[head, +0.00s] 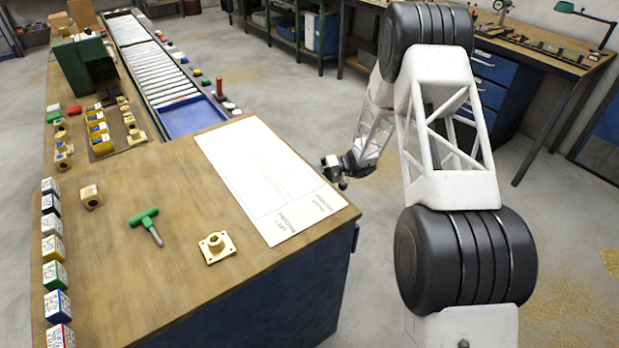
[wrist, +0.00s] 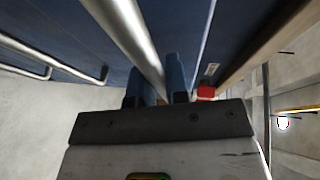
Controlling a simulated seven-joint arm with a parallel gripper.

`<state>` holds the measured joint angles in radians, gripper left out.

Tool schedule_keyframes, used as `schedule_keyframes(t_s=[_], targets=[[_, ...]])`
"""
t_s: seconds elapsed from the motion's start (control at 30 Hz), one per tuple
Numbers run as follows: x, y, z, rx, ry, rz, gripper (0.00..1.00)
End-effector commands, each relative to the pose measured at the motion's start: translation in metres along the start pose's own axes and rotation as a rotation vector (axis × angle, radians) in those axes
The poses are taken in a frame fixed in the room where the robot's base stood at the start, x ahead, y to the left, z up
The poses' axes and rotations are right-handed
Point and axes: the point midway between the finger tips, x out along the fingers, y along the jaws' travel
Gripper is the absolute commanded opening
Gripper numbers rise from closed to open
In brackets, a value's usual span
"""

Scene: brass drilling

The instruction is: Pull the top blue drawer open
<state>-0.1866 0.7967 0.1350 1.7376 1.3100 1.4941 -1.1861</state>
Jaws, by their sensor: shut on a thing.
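In the wrist view, a blue drawer front (wrist: 178,28) lies just under the wooden bench top, with a long silver bar handle (wrist: 130,35) on it. My gripper (wrist: 156,90) has its two blue-grey fingers on either side of this handle and is shut on it. In the head view, my gripper (head: 333,172) is low beside the right edge of the bench; the drawer front and its handle are hidden there. I cannot tell whether the drawer stands out from the cabinet.
Lower drawer handles (wrist: 55,62) show at left in the wrist view. The wooden bench (head: 185,225) carries a white sheet (head: 265,180), a green-handled tool (head: 145,222), a brass flange (head: 217,247) and several labelled blocks. Floor (head: 290,100) beyond the bench is open.

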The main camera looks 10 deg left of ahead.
Motion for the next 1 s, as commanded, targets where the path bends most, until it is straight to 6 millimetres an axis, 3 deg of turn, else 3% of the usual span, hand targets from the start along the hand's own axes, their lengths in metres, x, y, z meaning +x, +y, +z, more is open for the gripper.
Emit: schedule_keyframes(t_s=[0.27,0.8,1.0], targets=[[-0.051,0.012,-0.021,-0.001,0.003,0.0,0.0],[-0.184,0.042,-0.076,-0.001,0.003,0.001,0.0],[-0.221,0.05,-0.091,-0.001,0.002,0.0,0.0]])
